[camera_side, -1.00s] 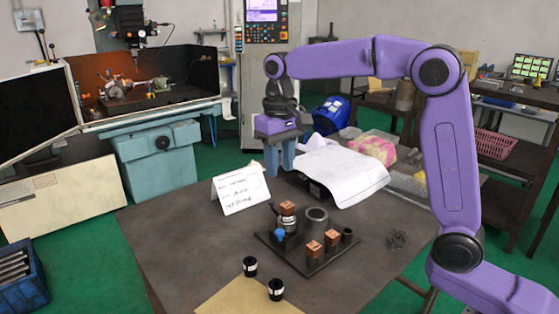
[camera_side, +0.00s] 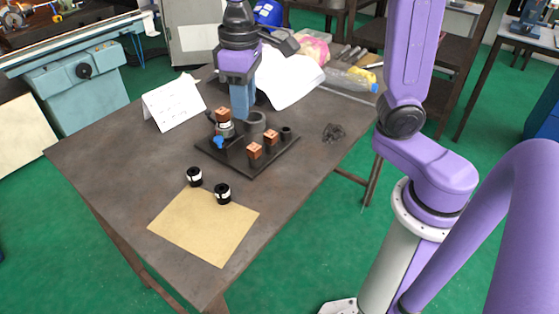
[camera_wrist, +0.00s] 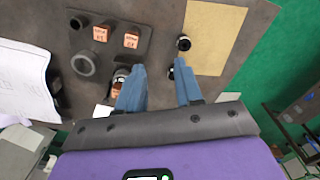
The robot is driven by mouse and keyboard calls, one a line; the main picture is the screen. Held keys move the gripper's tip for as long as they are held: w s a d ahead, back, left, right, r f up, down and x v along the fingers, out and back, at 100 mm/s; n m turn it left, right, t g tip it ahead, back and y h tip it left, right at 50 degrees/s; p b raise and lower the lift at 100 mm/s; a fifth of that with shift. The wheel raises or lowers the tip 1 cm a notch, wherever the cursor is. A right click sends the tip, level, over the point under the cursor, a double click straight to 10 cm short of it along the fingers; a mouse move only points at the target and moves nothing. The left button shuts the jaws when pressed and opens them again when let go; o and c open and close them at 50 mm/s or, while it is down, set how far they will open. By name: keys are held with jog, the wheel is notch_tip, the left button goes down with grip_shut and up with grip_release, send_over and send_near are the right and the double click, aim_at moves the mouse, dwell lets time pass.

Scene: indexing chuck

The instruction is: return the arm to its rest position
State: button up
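My gripper (camera_side: 240,117) is above the far side of the dark fixture plate (camera_side: 213,153), pointing down. In the wrist view its two blue fingers (camera_wrist: 159,70) stand apart with nothing held between them. A chuck (camera_side: 225,129) on the plate holds a copper block (camera_side: 222,114) on top and has a blue knob (camera_side: 219,143) at its front. In the wrist view the left finger partly hides the chuck. My upper arm runs out of the side view's top edge.
Two copper blocks (camera_side: 271,136) (camera_side: 254,150), a grey ring (camera_side: 256,121) and a small black cup (camera_side: 286,132) stand on the plate. Two black-and-white cylinders (camera_side: 194,176) (camera_side: 223,193) are by a tan sheet (camera_side: 205,228). A folded card (camera_side: 173,104) and white paper (camera_side: 290,80) lie beyond.

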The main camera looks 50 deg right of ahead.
jog(key=s+d+f+n, duration=0.3)
jog(key=s, duration=0.7)
jog(key=s+d+f+n, duration=0.4)
jog(key=s, duration=0.6)
jog(key=shift+s+d+f+n, duration=0.15)
jog(key=shift+s+d+n, duration=0.15)
jog(key=shift+s, duration=0.05)
dwell(1.2)
